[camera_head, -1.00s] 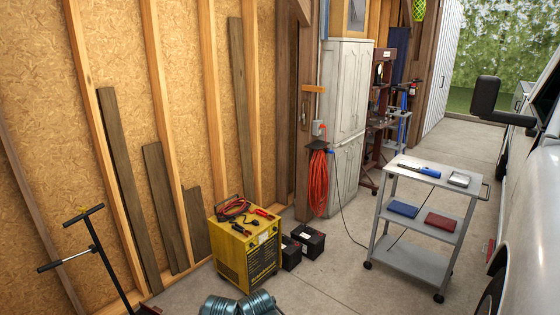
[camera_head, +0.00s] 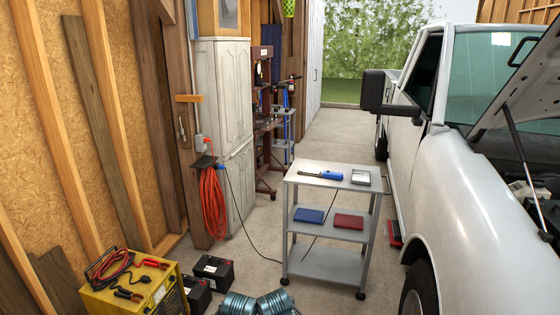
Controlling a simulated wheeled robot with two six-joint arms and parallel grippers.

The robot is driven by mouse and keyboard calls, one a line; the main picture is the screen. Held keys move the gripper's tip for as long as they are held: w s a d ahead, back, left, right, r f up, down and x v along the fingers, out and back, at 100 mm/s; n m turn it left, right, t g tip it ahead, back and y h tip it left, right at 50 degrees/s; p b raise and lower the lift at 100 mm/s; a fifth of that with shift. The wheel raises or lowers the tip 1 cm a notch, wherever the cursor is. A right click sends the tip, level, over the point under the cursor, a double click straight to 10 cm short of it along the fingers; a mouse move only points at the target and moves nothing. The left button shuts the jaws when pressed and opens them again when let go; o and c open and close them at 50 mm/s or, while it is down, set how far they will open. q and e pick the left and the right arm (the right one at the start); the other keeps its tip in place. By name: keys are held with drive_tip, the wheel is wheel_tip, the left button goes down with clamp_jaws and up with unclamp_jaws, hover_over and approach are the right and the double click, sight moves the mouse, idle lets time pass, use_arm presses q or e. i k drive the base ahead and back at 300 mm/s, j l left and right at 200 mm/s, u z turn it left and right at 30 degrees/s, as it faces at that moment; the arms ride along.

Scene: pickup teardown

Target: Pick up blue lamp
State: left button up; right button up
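A blue lamp (camera_head: 323,175) with a dark slim end lies on the top shelf of the grey cart (camera_head: 332,183), left of a small silver-edged tray. A thin cord hangs from the wall fixture down towards the cart. Neither of my grippers can be made out for certain; ribbed blue-grey parts (camera_head: 258,303) show at the bottom edge, and I cannot tell what they are.
The cart's middle shelf holds a blue case (camera_head: 308,216) and a red case (camera_head: 348,221). A white pickup (camera_head: 460,200) with its hood up stands on the right. A yellow charger (camera_head: 135,290) and black batteries (camera_head: 213,270) are at lower left.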

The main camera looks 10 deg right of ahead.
sight(302, 170)
drive_tip(key=i+z, duration=0.3)
drive_tip(key=i, duration=0.6)
drive_tip(key=i+j+z, duration=0.1)
drive_tip(key=i+z, duration=0.2)
drive_tip(key=i, duration=0.6)
drive_tip(key=i+l, duration=0.15)
drive_tip(key=i, duration=0.35)
drive_tip(key=i+l+z, duration=0.1)
drive_tip(key=i, duration=0.45)
drive_tip(key=i+l, duration=0.2)
drive_tip(key=i, duration=0.3)
drive_tip(key=i+l, duration=0.15)
drive_tip(key=i+u, duration=0.05)
